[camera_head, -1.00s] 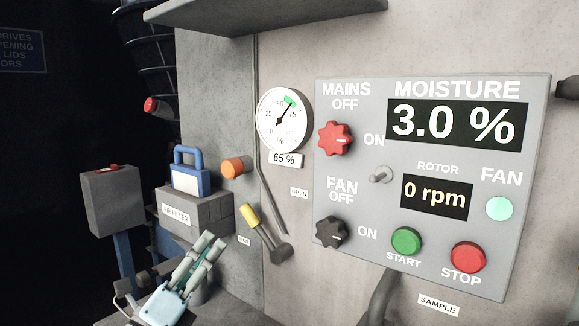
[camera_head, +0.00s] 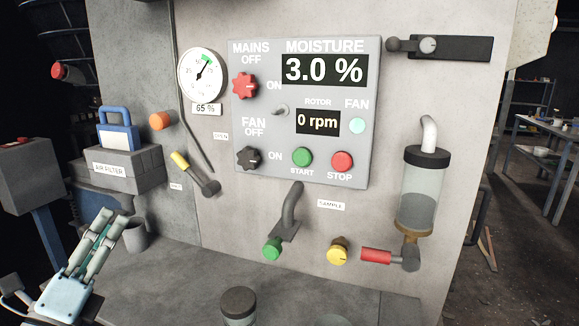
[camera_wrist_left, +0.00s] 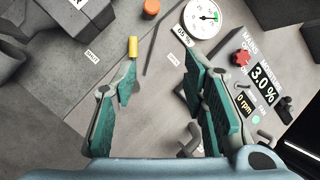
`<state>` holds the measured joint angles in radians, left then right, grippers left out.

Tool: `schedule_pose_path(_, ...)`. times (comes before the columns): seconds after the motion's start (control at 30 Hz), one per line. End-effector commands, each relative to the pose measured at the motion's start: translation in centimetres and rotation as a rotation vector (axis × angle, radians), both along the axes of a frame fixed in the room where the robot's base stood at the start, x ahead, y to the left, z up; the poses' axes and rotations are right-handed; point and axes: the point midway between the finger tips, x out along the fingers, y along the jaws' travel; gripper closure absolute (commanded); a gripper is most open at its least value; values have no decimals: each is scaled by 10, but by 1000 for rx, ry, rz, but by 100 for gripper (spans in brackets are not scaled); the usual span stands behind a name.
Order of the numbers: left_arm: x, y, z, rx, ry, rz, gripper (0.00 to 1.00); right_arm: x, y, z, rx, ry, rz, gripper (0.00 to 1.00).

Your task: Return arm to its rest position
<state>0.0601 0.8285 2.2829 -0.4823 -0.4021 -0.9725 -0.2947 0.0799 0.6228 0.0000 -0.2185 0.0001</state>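My left gripper (camera_head: 104,228) is at the lower left of the head view, pointing up in front of the grey machine. In the left wrist view its two green-padded fingers (camera_wrist_left: 160,80) stand well apart with nothing between them. The yellow-handled lever (camera_head: 190,170) lies beyond the fingers, and its yellow end (camera_wrist_left: 132,47) shows near the left fingertip, seemingly apart from it. My right gripper is in neither view.
The control panel (camera_head: 305,185) reads 3.0 % and 0 rpm. The air filter box (camera_head: 140,165) with its blue handle is behind my gripper. A sample cylinder (camera_head: 420,205) hangs at right. A jar (camera_head: 238,305) stands on the front ledge.

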Motion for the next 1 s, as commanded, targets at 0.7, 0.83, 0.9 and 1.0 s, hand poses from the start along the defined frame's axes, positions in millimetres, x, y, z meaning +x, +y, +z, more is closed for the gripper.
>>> schedule_pose_path(0.7,-29,33,-183,-882,471,187,60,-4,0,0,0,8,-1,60)
schedule_pose_path(0.83,-63,29,-250,-1171,619,308,60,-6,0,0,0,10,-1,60)
schedule_pose_path(0.9,-88,22,-287,-1333,698,394,60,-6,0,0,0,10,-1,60)
schedule_pose_path(1.0,-131,6,-335,-1557,805,540,60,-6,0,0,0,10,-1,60)
